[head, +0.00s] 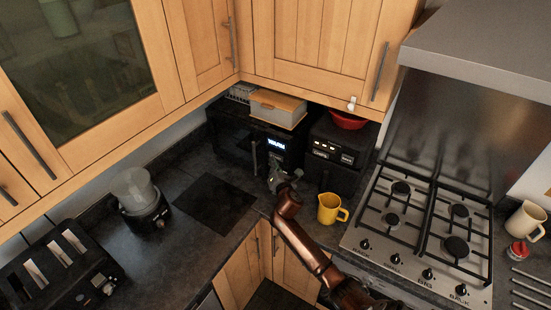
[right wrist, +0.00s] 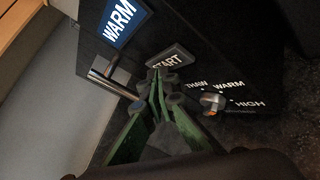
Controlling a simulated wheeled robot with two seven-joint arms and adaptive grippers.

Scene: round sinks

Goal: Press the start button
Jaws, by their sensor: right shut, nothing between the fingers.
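The black microwave (head: 235,142) stands in the back corner of the counter, with its lit display (head: 277,144) on the front. In the right wrist view the display (right wrist: 123,22) reads WARM. The grey start button (right wrist: 170,60), lettered START, is beside it. My right gripper (head: 275,174) is in front of the microwave's control side. In the right wrist view its green fingers (right wrist: 159,80) are shut and empty, with the tips at the lower edge of the start button, partly covering it. I cannot tell whether they touch. My left gripper is not in view.
A metal door handle (right wrist: 112,85) and a knob (right wrist: 213,101) flank the button. A yellow mug (head: 329,209) stands right of my arm, near the gas hob (head: 424,222). A black toaster oven (head: 338,147) is beside the microwave. Wooden cupboards (head: 310,40) hang above.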

